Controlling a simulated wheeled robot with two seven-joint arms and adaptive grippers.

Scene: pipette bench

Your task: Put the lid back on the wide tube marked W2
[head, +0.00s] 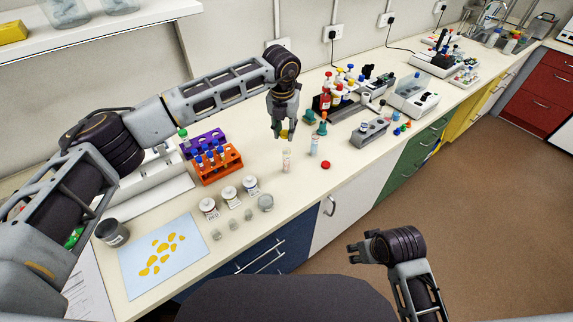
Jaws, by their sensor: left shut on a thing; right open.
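My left gripper (284,132) is shut on a small yellow lid (285,134). It holds the lid above an open, clear wide tube (287,161) with pinkish contents, with a small gap between them. A second clear tube (314,146) stands upright to its right. I cannot read the marks on either tube, so I cannot tell which is W2. A red lid (325,165) lies on the bench to the right of the tubes. My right gripper (355,254) is open and empty, in front of the bench over the floor.
An orange rack (218,171) of blue-capped tubes and a purple rack (203,142) stand left of the tube. White-lidded jars (229,193) stand near the front edge. Reagent bottles (326,103) and a grey block (369,132) stand to the right.

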